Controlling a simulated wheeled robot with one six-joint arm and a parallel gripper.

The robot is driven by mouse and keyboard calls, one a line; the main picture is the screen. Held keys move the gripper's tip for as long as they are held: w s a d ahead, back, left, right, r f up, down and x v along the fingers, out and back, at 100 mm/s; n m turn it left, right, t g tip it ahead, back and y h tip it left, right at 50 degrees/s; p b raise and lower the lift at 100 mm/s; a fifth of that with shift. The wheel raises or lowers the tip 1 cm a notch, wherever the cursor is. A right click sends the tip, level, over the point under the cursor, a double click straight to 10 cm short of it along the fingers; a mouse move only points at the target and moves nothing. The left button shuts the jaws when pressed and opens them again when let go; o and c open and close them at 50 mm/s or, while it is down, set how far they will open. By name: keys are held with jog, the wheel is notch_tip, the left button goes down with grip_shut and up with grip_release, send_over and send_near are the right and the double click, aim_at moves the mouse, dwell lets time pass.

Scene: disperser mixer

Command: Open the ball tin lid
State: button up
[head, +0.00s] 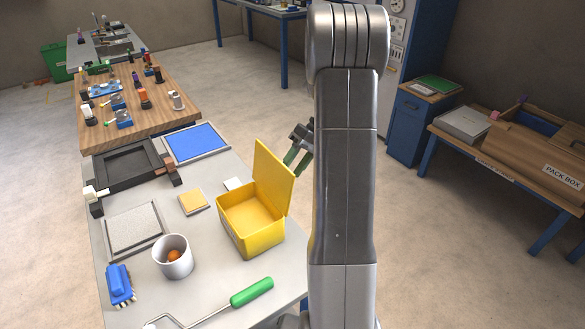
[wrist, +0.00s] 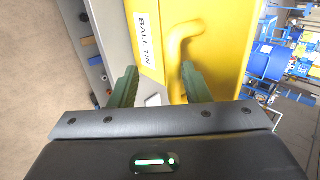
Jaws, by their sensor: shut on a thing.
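The yellow ball tin (head: 258,241) stands on the grey table with its inside showing in the head view. Its lid (head: 274,178) stands up, tilted open at the back right side. My gripper (head: 300,154) is at the far side of the lid, partly hidden behind my arm. In the wrist view my gripper's green fingers (wrist: 160,82) sit on either side of a yellow curved handle (wrist: 186,42) on the lid. The label BALL TIN (wrist: 147,42) shows beside the handle. The exact contact on the handle is partly hidden by the gripper body.
A metal cup (head: 173,258) with an orange ball, a blue brush (head: 119,284) and a green-handled tool (head: 251,292) lie near the tin. A dark frame (head: 128,168) and a blue panel (head: 196,144) lie farther back. Open floor is right of the table.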

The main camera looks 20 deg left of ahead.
jog(key=v, duration=1.3)
jog(key=shift+d+b, duration=0.15)
jog(key=shift+b, duration=0.15)
jog(key=x, duration=1.1)
jog(key=shift+f, duration=0.2)
jog(key=shift+s, duration=0.1)
